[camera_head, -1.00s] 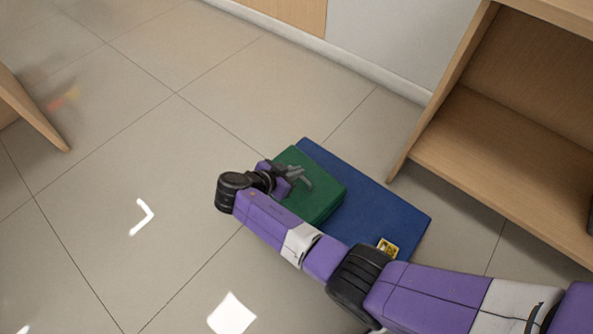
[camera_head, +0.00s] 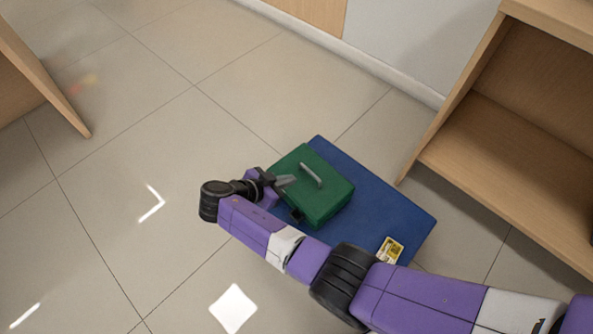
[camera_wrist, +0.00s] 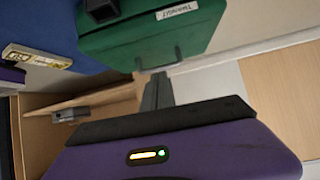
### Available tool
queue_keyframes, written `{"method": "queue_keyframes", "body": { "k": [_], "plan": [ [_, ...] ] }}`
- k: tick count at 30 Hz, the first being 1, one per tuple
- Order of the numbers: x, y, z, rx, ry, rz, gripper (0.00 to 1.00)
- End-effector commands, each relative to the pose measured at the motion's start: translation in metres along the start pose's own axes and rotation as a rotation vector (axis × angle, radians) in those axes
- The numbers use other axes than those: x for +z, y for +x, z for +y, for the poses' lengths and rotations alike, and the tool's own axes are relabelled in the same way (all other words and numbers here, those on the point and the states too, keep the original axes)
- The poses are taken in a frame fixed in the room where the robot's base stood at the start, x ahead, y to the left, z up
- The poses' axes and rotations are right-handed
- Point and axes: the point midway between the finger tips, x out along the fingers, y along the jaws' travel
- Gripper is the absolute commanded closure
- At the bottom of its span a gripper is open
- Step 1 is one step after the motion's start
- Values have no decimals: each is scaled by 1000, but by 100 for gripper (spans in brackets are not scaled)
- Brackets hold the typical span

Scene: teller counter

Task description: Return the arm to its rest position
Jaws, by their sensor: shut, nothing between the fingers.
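My purple arm reaches in from the lower right in the head view. My gripper (camera_head: 284,181) is shut and empty, at the left side of a green box (camera_head: 318,196) with a grey handle (camera_head: 312,174) on top. The handle stands clear of the fingers in the head view. In the wrist view, the shut fingers (camera_wrist: 157,93) point toward the green box (camera_wrist: 150,32), which carries a white label (camera_wrist: 177,10). Whether the fingers touch the box cannot be told.
A wooden shelf unit (camera_head: 490,140) stands at the right. A wooden panel (camera_head: 40,75) is at the upper left. The tiled floor (camera_head: 120,150) left of my arm is clear.

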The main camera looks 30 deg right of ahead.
Motion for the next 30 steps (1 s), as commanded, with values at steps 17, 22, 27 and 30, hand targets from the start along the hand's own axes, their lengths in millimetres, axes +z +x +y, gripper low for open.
{"method": "queue_keyframes", "body": {
  "k": [17, 22, 27, 30],
  "plan": [
    [14, -7, -23, -95, -176, -46, 100],
    [31, -40, -79, -355, -354, -147, 100],
    [61, -64, -92, -641, -525, -206, 100],
    [72, -77, -84, -805, -599, -208, 100]
  ]
}}
